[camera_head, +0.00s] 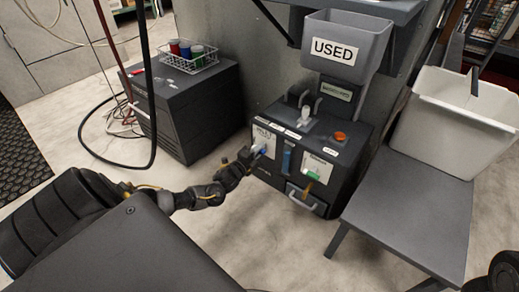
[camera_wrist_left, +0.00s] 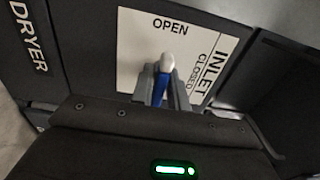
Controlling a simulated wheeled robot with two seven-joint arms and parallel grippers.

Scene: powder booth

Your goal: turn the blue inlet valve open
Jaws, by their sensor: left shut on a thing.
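The blue inlet valve handle (camera_wrist_left: 159,90) with a pale tip stands in front of a white label plate (camera_wrist_left: 140,50) marked OPEN, CLOSED and INLET in the left wrist view. The tip points up toward the word OPEN; CLOSED lies to its right. My left gripper (camera_wrist_left: 160,88) is shut on the handle, one grey finger on each side. In the head view my left gripper (camera_head: 256,152) is at the left of the dark dryer unit's front (camera_head: 265,172), mostly covering the handle. My right gripper is not in view.
A grey bin marked USED (camera_head: 345,47) stands above the unit. To the right are a grey bench (camera_head: 410,205) and a white tub (camera_head: 440,125). A dark cabinet (camera_head: 195,105) with a wire basket of cups (camera_head: 188,60) stands to the left. A black hose hangs nearby.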

